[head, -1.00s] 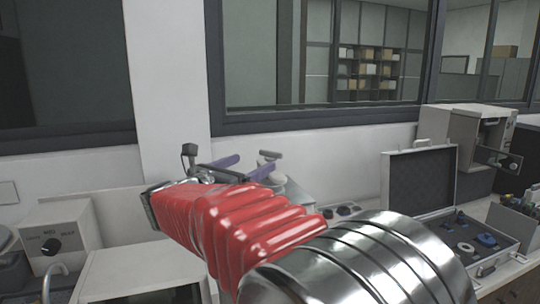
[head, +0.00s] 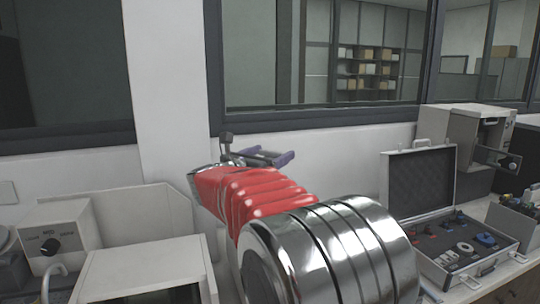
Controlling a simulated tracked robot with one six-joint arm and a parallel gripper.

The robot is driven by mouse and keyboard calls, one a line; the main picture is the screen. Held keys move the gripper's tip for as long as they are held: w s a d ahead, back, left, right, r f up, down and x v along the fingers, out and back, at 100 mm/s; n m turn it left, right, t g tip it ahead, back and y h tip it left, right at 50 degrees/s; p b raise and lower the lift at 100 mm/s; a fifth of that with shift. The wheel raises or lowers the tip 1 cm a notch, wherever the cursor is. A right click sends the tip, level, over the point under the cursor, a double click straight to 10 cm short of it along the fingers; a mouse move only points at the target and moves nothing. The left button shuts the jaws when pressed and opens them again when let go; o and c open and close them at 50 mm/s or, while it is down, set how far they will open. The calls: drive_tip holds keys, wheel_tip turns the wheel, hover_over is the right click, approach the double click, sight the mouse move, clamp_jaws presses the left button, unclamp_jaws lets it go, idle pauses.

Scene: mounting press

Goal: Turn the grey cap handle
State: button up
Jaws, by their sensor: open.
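My gripper (head: 268,156) has two purple fingers, spread apart, seen beyond my red-sleeved arm in the head view. The fingers point right and away, in front of the white wall below the window. No object shows between them. The grey cap handle cannot be made out now; my arm and gripper cover the area where a grey T-shaped piece showed earlier. I cannot tell whether the gripper touches it.
A white control box (head: 62,238) with a black knob stands at the left, beside a white machine housing (head: 150,262). An open case (head: 419,183) with small parts is at the right. A beige machine (head: 453,132) stands behind it. A window is at the back.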

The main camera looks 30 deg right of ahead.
drive_tip(key=shift+c, duration=0.6)
drive_tip(key=c, duration=0.9)
drive_tip(key=shift+n+t+y, duration=0.3)
drive_tip(key=shift+n+t, duration=0.1)
drive_tip(key=shift+t, duration=0.1)
drive_tip(key=shift+s+n+t+y, duration=0.1)
drive_tip(key=shift+n+t+y, duration=0.7)
drive_tip(key=shift+t, duration=0.4)
drive_tip(key=shift+n+t+y, duration=0.4)
drive_tip(key=shift+n+t, duration=0.2)
drive_tip(key=shift+n+t+y, duration=1.4)
drive_tip(key=shift+t+y, duration=0.1)
drive_tip(key=shift+y, duration=0.2)
drive_tip(key=o, duration=1)
